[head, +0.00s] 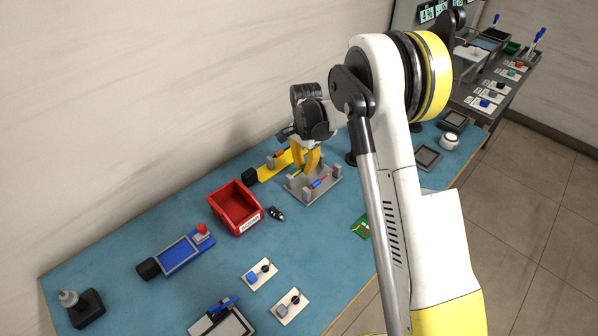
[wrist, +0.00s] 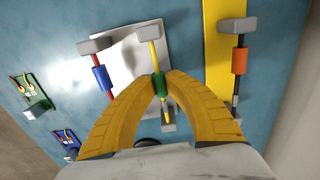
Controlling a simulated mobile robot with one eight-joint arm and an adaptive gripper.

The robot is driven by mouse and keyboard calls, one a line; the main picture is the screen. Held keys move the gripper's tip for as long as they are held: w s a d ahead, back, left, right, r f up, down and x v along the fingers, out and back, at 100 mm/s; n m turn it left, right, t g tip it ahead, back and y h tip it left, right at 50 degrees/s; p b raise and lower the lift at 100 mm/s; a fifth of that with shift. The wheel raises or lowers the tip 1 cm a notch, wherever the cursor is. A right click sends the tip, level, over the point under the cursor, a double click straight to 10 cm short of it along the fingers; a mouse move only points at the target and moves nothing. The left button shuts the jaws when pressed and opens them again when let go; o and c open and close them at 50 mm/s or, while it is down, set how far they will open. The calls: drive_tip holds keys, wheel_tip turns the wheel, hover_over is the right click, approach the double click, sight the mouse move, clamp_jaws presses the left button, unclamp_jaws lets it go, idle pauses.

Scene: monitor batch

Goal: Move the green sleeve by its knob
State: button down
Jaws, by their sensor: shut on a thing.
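In the wrist view the green sleeve (wrist: 158,83) sits on a yellow rod (wrist: 153,52) between two grey posts, over a pale plate. The yellow fingers of my gripper (wrist: 158,75) come together at the sleeve and are shut on it. Its knob cannot be made out between the fingertips. In the head view my gripper (head: 306,168) reaches down to the grey plate (head: 320,195), and the green sleeve is hidden there.
A blue sleeve (wrist: 102,78) on a red rod stands left of the green one. An orange sleeve (wrist: 239,61) on another rod, over a yellow base (wrist: 214,75), stands right. In the head view a red bin (head: 236,207) and a small dark part (head: 277,213) lie close by.

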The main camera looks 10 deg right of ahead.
drive_tip(key=shift+w+d, duration=0.35)
drive_tip(key=shift+d, duration=0.2)
drive_tip(key=shift+w+d, duration=0.3)
drive_tip(key=shift+d, duration=0.25)
drive_tip(key=shift+w+d, duration=0.2)
drive_tip(key=shift+d, duration=0.2)
drive_tip(key=c, duration=1.4)
unclamp_jaws()
